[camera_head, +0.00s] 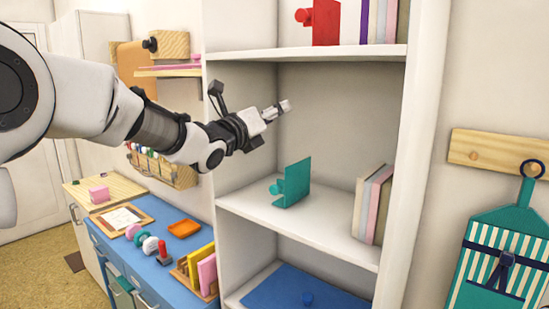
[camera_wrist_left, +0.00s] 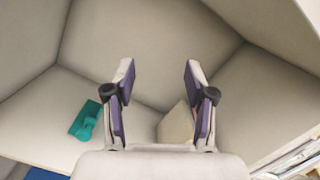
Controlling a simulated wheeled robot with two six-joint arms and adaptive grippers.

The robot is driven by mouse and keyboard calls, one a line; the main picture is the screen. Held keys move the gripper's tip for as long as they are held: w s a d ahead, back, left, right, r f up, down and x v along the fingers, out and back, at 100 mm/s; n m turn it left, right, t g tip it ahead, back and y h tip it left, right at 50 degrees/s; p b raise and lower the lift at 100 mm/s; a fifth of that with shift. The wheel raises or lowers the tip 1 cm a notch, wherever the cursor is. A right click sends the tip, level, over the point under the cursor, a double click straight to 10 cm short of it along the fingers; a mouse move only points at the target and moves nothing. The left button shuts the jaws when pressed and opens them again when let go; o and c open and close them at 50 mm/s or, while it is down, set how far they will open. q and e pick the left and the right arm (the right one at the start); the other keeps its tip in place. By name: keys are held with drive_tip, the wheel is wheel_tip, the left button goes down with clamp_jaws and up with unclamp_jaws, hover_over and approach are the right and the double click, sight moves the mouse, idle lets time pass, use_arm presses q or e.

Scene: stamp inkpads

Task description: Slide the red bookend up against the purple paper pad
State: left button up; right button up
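The red bookend (camera_head: 322,22) stands on the upper shelf board (camera_head: 310,54), its knob to the left. To its right, across a gap, is a row of upright pads or books with a purple one (camera_head: 364,22) at its left end; their tops are cut off. My left gripper (camera_head: 277,111) is below that board, at the opening of the middle compartment, apart from the bookend. In the left wrist view its two fingers (camera_wrist_left: 158,68) are spread with nothing between them. The red bookend is not visible in that view. My right gripper is not in view.
The middle compartment holds a teal bookend (camera_head: 293,184) and several upright books (camera_head: 372,203); the teal bookend also shows in the left wrist view (camera_wrist_left: 85,120). A blue desk (camera_head: 147,222) with stamps and pads is at lower left. A striped apron (camera_head: 505,255) hangs at right.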

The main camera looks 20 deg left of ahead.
use_arm(q)
wheel_tip(320, 180, down, 9)
drive_tip(key=n+g+y, duration=0.1)
drive_tip(key=n, duration=0.2)
drive_tip(key=shift+s+d, duration=0.15)
drive_tip(key=shift+s, duration=0.05)
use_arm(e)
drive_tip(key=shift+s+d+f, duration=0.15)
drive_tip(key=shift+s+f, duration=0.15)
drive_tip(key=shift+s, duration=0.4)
use_arm(q)
drive_tip(key=shift+r, duration=0.15)
